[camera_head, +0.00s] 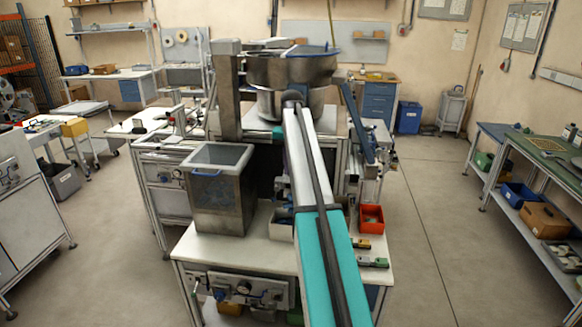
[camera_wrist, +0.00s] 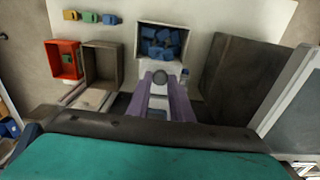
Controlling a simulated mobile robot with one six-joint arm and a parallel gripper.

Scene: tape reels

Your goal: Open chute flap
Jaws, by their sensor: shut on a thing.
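My gripper (camera_wrist: 160,88) shows in the wrist view with two pale purple fingers. A bin holding several blue pieces (camera_wrist: 162,42) lies just beyond the fingertips. In the head view my own arm covers the gripper and the knob.
A red bin (camera_wrist: 64,60) and a brown-grey bin (camera_wrist: 102,64) stand left of the fingers. Several small coloured blocks (camera_wrist: 90,17) lie behind them. A metal hopper (camera_head: 218,200) stands left of my arm, and a large round bowl (camera_head: 290,68) stands beyond. Open floor lies right.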

